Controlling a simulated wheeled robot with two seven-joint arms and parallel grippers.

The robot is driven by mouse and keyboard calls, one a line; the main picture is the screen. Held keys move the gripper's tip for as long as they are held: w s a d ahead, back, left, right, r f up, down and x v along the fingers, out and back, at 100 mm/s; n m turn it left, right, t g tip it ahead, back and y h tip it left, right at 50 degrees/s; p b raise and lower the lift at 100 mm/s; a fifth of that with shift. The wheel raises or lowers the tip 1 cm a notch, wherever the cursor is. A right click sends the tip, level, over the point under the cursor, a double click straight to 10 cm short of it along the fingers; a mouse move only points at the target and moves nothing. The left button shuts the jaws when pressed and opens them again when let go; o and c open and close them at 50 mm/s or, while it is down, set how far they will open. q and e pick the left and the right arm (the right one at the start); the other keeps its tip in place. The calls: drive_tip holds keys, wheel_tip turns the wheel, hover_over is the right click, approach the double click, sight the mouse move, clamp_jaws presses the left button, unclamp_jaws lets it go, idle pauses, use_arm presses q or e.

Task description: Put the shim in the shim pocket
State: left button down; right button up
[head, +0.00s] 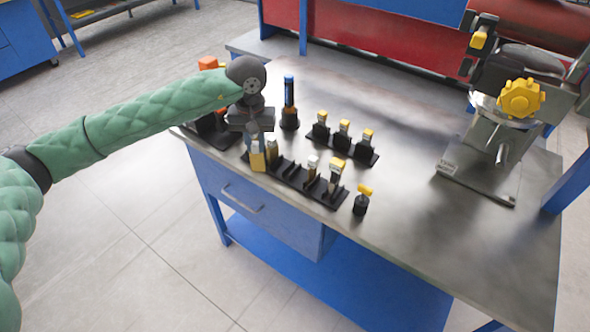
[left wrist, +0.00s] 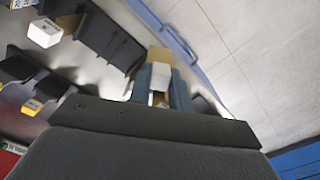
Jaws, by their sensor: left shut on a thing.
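My left gripper (head: 256,143) points down over the left end of a long black slotted holder (head: 293,184). It is shut on a small tan-yellow piece, which I take for the shim (head: 257,161). In the left wrist view, the shim (left wrist: 159,56) shows beyond the blue-grey fingers, with a white part between them. The shim hangs at the holder's front left edge; I cannot tell whether it touches the holder. Which slot is the shim pocket is not clear. My right gripper is not in view.
Several pieces stand in the holder, one with a yellow-and-white top (head: 336,166). Behind is a black rack (head: 345,148) with three yellow-topped pieces. A blue-topped tool (head: 289,98) stands upright close by. A yellow-handled device (head: 520,98) stands right. The table's right front (head: 410,235) is clear.

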use_arm(q)
drive_tip(key=w+d+r+n, duration=0.2)
drive_tip(key=d+r+n, duration=0.35)
drive_tip(key=d, duration=0.55)
wheel_tip(320, 180, down, 9)
drive_tip(key=a+n+p, duration=0.1)
drive_tip(key=n+p, duration=0.3)
drive_tip(key=n, duration=0.2)
drive_tip(key=shift+a+r+p, duration=0.15)
drive_tip(key=shift+a+p, duration=0.2)
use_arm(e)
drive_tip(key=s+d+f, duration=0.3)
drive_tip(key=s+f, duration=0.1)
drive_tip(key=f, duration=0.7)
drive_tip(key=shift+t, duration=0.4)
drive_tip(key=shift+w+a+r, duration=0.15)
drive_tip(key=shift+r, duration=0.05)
